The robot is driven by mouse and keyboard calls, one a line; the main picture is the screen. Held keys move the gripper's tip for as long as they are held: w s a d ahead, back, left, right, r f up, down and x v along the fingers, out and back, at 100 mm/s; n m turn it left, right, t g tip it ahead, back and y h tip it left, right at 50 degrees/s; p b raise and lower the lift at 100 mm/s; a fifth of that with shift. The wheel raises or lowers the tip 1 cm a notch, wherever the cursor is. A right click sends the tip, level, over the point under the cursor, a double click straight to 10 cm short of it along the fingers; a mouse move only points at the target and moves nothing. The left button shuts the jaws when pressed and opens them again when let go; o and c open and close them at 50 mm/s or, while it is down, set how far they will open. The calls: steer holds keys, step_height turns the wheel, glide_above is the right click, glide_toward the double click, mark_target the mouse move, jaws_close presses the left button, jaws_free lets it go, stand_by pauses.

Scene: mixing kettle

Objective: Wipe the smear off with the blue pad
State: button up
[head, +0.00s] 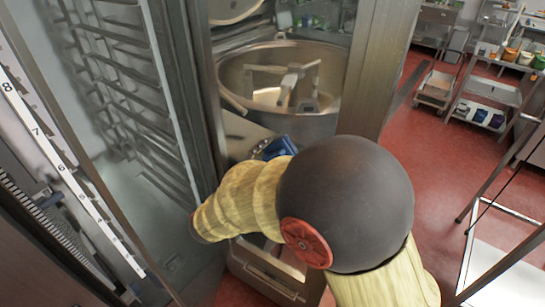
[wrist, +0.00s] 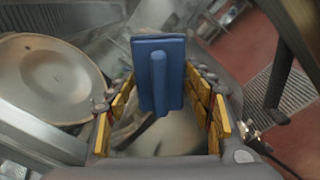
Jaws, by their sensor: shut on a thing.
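The blue pad (wrist: 173,100) is a flat blue rectangle with a raised grip bar along its middle. It is upright in the wrist view, between the yellow-lined fingers of my gripper (wrist: 160,88), which is shut on it. In the head view a small part of the blue pad (head: 277,149) shows in front of the kettle, just beyond my arm; my arm hides most of the gripper there. The steel mixing kettle (head: 334,128) stands open with its mixing arms inside. I cannot make out the smear in either view.
A round steel lid (head: 232,8) is raised behind the kettle; a large round metal part (wrist: 50,85) fills the wrist view's left. A steel post (head: 372,70) stands close to the kettle's right. A tall rack (head: 120,90) stands left. Red floor (head: 440,150) is open at right.

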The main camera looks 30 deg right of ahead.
steer(key=shift+w+d, duration=0.2)
steer(key=shift+d, duration=0.2)
steer(key=s, duration=0.1)
steer(key=s+d, duration=0.1)
steer(key=s, duration=0.1)
steer(key=shift+s+d, duration=0.35)
steer(key=shift+d, duration=0.05)
steer(key=shift+w+a+r+b, duration=0.1)
steer(key=shift+w+a+b, duration=0.25)
steer(key=shift+w, duration=0.6)
steer(key=shift+w+a+b, duration=0.2)
steer(key=shift+w+a, duration=0.25)
steer(key=shift+w, duration=0.5)
steer(key=shift+c, duration=0.4)
steer(key=shift+a, duration=0.15)
steer(key=shift+v, duration=2.75)
steer(key=shift+s, duration=0.1)
